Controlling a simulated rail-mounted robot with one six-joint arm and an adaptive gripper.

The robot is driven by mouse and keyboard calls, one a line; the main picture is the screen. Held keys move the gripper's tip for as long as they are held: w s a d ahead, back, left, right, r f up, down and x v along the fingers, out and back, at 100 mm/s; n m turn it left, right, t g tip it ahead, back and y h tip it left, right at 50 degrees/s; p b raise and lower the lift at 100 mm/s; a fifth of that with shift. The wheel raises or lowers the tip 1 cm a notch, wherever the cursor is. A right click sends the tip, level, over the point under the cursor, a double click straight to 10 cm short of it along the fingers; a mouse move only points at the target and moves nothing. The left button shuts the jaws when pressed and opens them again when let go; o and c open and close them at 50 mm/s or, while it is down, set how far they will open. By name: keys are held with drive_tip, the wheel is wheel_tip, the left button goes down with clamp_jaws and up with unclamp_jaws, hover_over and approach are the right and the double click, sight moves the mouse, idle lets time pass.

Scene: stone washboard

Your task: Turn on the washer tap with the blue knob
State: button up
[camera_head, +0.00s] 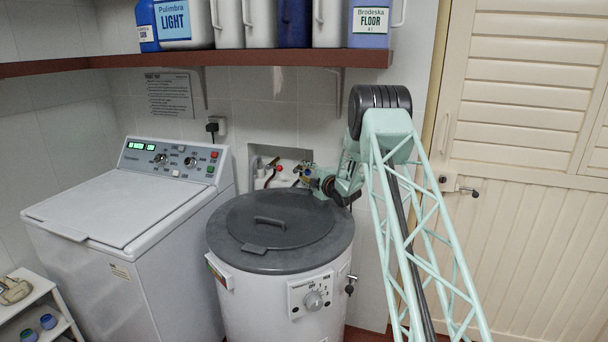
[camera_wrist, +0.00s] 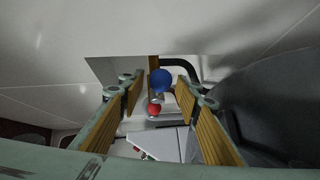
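The blue knob (camera_wrist: 161,80) shows in the wrist view as a round ball, in line with the gap between my fingertips. Just below it in that picture is a red knob (camera_wrist: 154,109). My gripper (camera_wrist: 159,91) is open, with a wood-coloured finger pad on each side and nothing held. I cannot tell whether the blue knob is between the fingers or beyond them. In the head view my gripper (camera_head: 314,180) is at the wall recess (camera_head: 257,155), above the back right of the round tub. The red knob (camera_head: 279,168) shows left of it; the blue knob is hard to make out there.
A white washer (camera_head: 120,215) stands at left. The round tub with a grey lid (camera_head: 262,238) stands below my gripper. A red-brown shelf (camera_head: 190,60) with several bottles runs above. A slatted door (camera_head: 520,150) is at right. Pipes crowd the recess.

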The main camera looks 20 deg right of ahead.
drive_tip(key=shift+w, duration=0.4)
drive_tip(key=shift+c, duration=0.2)
drive_tip(key=shift+f, duration=0.1)
clamp_jaws()
